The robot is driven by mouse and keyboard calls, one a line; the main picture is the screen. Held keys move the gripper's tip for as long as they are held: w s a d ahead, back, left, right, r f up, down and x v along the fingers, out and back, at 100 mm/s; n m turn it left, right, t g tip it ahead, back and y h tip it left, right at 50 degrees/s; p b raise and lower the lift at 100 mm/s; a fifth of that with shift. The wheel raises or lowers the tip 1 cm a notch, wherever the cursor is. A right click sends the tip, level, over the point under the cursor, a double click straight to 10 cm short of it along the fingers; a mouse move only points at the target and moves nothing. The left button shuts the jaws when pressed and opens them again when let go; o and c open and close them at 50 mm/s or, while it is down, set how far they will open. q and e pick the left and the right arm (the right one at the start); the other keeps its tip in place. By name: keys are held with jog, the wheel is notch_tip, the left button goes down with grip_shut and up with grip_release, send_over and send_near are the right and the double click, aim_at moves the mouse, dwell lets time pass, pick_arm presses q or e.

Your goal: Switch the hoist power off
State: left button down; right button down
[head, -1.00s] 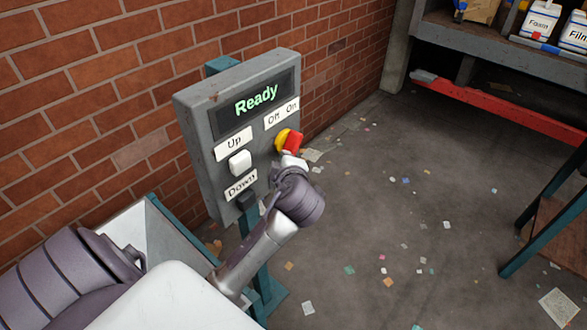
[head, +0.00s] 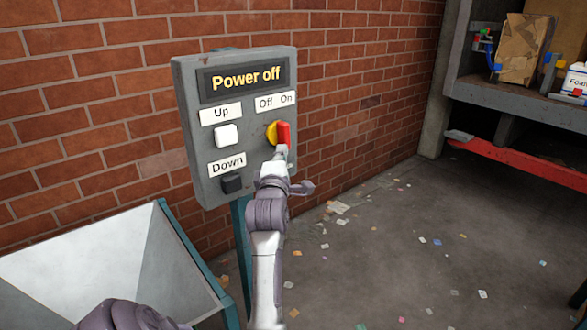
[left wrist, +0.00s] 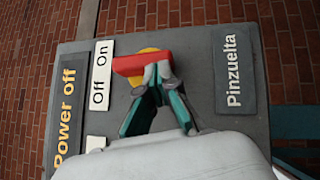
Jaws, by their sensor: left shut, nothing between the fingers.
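The grey hoist control box (head: 187,110) fills the middle of the head view, and its display (head: 245,79) reads "Power off" in yellow. The power switch is a red handle (head: 284,132) on a yellow disc (head: 271,133), below the "Off On" label (head: 275,102). The handle stands nearly upright in the head view. My left gripper (head: 281,153) is shut and empty, its tips at the lower end of the handle. In the left wrist view the closed fingertips (left wrist: 158,74) are against or very close to the red handle (left wrist: 127,65); contact is unclear. My right gripper is not in view.
A white "Up" button (head: 226,135) and a black "Down" button (head: 232,183) sit left of the switch. A brick wall (head: 100,90) is behind the box. A pale bin (head: 90,265) stands at lower left, and a shelf (head: 520,110) at right. Scraps litter the floor.

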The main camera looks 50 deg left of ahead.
pick_arm(q)
jog(key=shift+w+a+f+n+t+y+b, duration=0.2)
jog(key=shift+w+f+n+y+b, duration=0.15)
jog(key=shift+w+n+y+b, duration=0.25)
jog(key=shift+w+a+f+n+t+y+b, duration=0.1)
jog(key=shift+w+f+n+t+y+b, duration=0.2)
jog(key=shift+n+b, duration=0.4)
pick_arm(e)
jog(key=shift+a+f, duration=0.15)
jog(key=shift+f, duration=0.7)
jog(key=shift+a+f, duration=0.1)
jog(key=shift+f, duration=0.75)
